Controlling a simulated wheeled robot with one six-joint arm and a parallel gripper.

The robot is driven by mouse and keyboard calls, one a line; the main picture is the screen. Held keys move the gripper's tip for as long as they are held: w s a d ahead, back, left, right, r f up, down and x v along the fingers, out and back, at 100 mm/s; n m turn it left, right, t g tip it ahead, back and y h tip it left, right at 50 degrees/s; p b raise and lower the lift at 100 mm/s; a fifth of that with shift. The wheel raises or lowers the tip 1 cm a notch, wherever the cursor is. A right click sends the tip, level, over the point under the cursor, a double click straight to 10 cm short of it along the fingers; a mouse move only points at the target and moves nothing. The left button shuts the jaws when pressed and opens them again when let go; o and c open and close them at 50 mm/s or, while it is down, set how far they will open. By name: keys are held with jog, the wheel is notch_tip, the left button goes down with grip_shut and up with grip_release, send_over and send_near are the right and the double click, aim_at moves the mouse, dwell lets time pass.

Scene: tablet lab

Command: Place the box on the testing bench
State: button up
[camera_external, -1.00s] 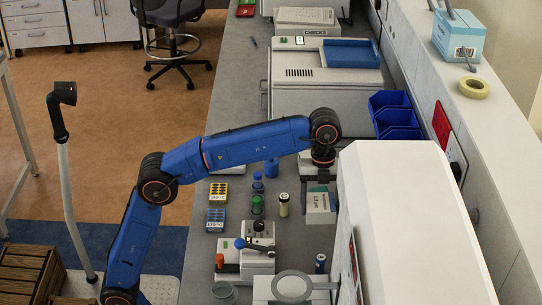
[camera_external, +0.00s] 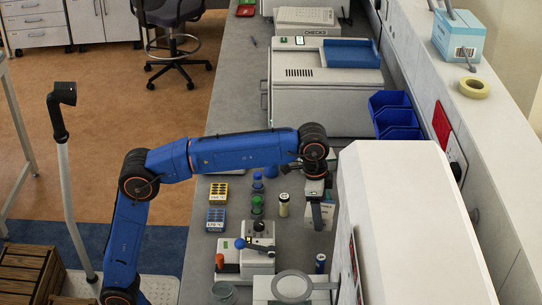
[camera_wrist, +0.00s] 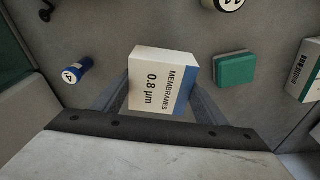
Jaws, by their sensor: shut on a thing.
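A small white and blue box (camera_wrist: 157,80), labelled "MEMBRANES 0.8 µm", sits between the two fingers of my gripper (camera_wrist: 160,92) in the wrist view. My gripper is shut on it. In the outside view my gripper (camera_external: 317,193) points down over the right part of the grey worktop, with the white box (camera_external: 320,215) under it. I cannot tell how far the box is above the worktop. The grey bench (camera_external: 235,90) runs from back to front; no label shows which part is the testing bench.
A blue cylinder (camera_wrist: 76,70), a green block (camera_wrist: 236,70) and another white box (camera_wrist: 311,72) lie near the held box in the wrist view. Green (camera_external: 257,205) and cream (camera_external: 283,204) bottles stand left of my gripper. A large white housing (camera_external: 410,215) stands close at the right.

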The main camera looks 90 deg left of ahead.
jog(key=s+a+r+n, duration=0.2)
jog(key=s+a+r, duration=0.4)
jog(key=a, duration=0.7)
jog(key=s+a+r+n, duration=0.1)
jog(key=s+a+r, duration=0.45)
jog(key=a, duration=0.75)
jog(key=s+a+r+n, duration=0.2)
jog(key=s+a+r, duration=0.35)
jog(key=a, duration=0.75)
jog(key=m, duration=0.3)
send_over(234, 130)
notch_tip(234, 130, down, 12)
jog(key=f, duration=0.1)
jog(key=shift+s+f, duration=0.15)
jog(key=shift+f, duration=2.25)
jog(key=shift+s+f, duration=0.1)
jog(key=shift+f, duration=2.25)
jog(key=shift+f, duration=0.15)
jog(key=o, duration=1.1)
